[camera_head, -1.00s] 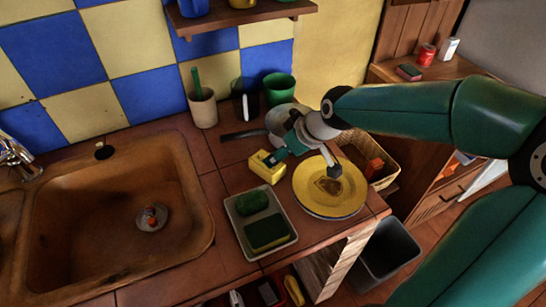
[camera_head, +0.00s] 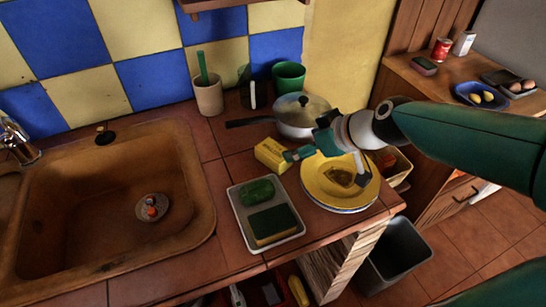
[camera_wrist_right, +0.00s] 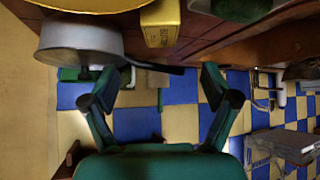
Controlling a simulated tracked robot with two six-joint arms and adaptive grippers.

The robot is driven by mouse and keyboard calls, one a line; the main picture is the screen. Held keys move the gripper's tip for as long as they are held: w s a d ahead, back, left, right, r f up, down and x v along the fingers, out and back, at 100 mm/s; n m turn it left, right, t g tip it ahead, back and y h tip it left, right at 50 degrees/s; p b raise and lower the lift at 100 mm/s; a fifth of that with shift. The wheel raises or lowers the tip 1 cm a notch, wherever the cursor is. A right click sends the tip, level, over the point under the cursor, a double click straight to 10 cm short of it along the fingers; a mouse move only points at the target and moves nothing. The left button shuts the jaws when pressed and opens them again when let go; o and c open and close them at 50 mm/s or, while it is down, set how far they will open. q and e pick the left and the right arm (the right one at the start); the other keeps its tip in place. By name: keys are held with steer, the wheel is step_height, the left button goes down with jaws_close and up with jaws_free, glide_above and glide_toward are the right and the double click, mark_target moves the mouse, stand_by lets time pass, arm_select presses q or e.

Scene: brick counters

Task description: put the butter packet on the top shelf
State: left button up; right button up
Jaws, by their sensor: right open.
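The butter packet (camera_head: 270,154) is a small yellow block on the tiled counter, left of the yellow plate (camera_head: 318,190). It also shows in the right wrist view (camera_wrist_right: 160,24), ahead of my fingers and centred between them. My right gripper (camera_head: 326,166) is open and empty above the plate. In the head view one finger overlaps the packet's right end; I cannot tell if they touch. Both fingers show spread in the wrist view (camera_wrist_right: 163,74). A wooden wall shelf (camera_head: 212,4) is only just in view at the top edge. My left gripper is out of view.
A lidded pan (camera_head: 301,113) stands behind the packet, its handle pointing left. A tray (camera_head: 241,218) with a green sponge (camera_head: 272,225) lies in front. The sink (camera_head: 100,235) is at left. A cup (camera_head: 208,96) and green pot (camera_head: 288,76) stand by the wall.

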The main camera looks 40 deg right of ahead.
mark_target(275, 150)
steer(key=x, duration=0.8)
steer(key=shift+w+b, duration=0.1)
steer(key=shift+b, duration=0.3)
steer(key=x, duration=0.4)
steer(key=shift+w+a+f+b, duration=0.15)
steer(key=shift+w+b, duration=0.1)
steer(key=shift+b, duration=0.15)
steer(key=c, duration=1.5)
